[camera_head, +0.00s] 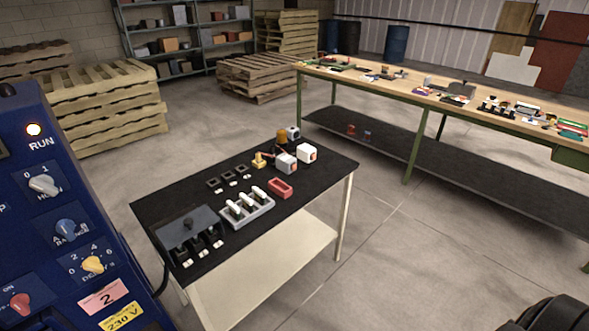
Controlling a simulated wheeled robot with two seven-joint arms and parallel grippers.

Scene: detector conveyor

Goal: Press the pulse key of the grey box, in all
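A dark grey box (174,230) with a small dark knob on top sits at the near left end of the black-topped table (148,203). Several black parts with small white labels line its front side; which one is the pulse key is too small to tell. A light grey holder (262,211) with three white upright pieces stands just right of it. Neither of my grippers shows in the head view, and nothing touches the grey box.
A blue control panel (85,215) with knobs and a lit RUN lamp (33,130) stands close at left. A red tray (281,188), white-and-grey blocks (306,153) and small black squares share the table. A long workbench (400,82) stands behind right.

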